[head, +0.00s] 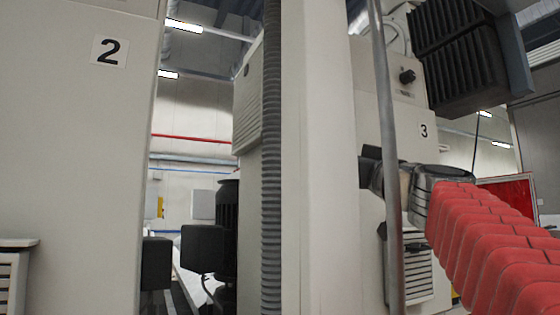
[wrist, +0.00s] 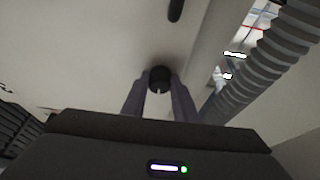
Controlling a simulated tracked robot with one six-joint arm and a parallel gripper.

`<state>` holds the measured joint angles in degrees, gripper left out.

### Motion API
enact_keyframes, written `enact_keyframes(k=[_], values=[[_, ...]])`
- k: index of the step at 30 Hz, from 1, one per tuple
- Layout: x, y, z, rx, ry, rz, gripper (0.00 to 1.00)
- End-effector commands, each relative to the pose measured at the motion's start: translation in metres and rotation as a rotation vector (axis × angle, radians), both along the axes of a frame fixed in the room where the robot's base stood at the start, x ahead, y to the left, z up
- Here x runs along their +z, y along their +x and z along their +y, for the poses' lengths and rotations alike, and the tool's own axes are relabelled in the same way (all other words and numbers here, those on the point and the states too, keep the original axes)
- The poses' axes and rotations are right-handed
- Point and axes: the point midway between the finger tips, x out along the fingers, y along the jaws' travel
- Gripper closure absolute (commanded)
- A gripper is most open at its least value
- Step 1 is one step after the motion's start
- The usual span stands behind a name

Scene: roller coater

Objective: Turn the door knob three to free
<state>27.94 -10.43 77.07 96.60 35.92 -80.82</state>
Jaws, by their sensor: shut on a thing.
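A small round black knob (wrist: 160,76) sits on a pale door panel (wrist: 110,45) in the wrist view. My gripper (wrist: 160,90) is shut on the knob, one finger on each side of it. A light slot or mark shows on the knob's face. In the head view my gripper (head: 372,170) reaches the pale cabinet front, below and left of the number 3 label (head: 424,131). The knob is hidden there behind the gripper and a grey vertical pipe.
The grey pipe (head: 385,130) stands close in front of my gripper. A ribbed grey hose (head: 271,150) runs down to the left. A dark knob (head: 407,76) sits higher on the cabinet. A black ribbed block (head: 460,60) hangs above. Cabinet 2 (head: 80,150) stands at left.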

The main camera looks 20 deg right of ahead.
Motion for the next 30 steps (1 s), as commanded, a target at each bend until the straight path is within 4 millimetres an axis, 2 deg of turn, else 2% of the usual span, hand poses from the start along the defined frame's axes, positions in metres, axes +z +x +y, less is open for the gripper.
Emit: enact_keyframes(k=[26,27,30], values=[[-0.0002,-0.0001,-0.0007,-0.001,-0.001,0.001,0.96],[-0.0003,0.0,-0.0008,-0.001,-0.001,0.001,0.72],[-0.0002,-0.0001,-0.0009,-0.002,0.0,0.001,0.65]])
